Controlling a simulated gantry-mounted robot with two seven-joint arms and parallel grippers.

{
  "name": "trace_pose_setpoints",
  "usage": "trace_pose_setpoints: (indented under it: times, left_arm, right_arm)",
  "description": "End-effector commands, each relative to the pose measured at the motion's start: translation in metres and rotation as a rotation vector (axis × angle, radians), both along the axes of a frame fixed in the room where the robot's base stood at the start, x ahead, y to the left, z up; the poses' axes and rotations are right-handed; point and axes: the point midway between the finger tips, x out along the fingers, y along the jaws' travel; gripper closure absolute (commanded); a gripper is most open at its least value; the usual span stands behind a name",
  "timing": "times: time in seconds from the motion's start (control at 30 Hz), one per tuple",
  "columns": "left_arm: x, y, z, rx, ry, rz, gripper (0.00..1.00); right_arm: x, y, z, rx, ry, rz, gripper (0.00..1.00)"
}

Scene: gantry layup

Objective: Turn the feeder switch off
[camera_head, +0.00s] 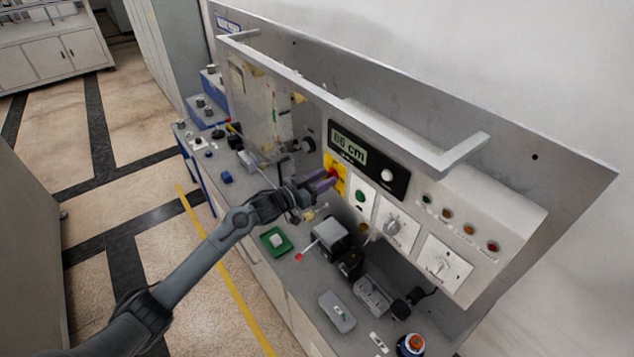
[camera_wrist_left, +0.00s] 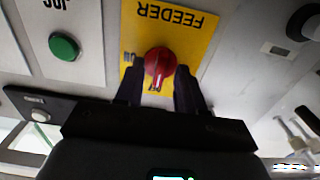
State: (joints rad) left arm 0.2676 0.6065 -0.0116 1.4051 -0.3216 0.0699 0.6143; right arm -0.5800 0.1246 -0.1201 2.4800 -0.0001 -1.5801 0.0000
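The feeder switch is a red rotary knob (camera_wrist_left: 160,62) on a yellow plate (camera_wrist_left: 188,28) marked FEEDER, which appears upside down in the left wrist view. The yellow plate also shows in the head view (camera_head: 340,170), where my gripper partly covers the knob. The knob's pale mark points towards the bottom of the wrist view, slightly left. My left gripper (camera_wrist_left: 158,88) faces the plate, its dark fingers apart, one on each side of the knob; I cannot tell whether they touch it. It also shows in the head view (camera_head: 326,181). My right gripper is out of view.
A green button (camera_wrist_left: 64,46) sits beside the yellow plate. Above it in the head view is a display reading 60 cm (camera_head: 350,147). A long grey rail (camera_head: 370,117) juts out above the panel. A cluttered bench (camera_head: 300,275) lies below.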

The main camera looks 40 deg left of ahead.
Motion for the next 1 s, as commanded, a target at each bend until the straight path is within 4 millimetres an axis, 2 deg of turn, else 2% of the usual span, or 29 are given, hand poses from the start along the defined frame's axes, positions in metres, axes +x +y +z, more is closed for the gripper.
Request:
trace_pose_setpoints:
  times: [0.27,0.7,1.0]
  left_arm:
    - [-0.023,0.006,-0.003,0.001,0.002,0.001,0.62]
    - [-0.087,0.019,-0.003,0.002,0.003,0.0,0.62]
    - [-0.104,0.023,0.0,0.0,0.0,0.0,0.62]
  right_arm:
    - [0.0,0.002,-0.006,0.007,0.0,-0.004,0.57]
    - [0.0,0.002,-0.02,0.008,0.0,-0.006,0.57]
    - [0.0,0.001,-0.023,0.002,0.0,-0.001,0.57]
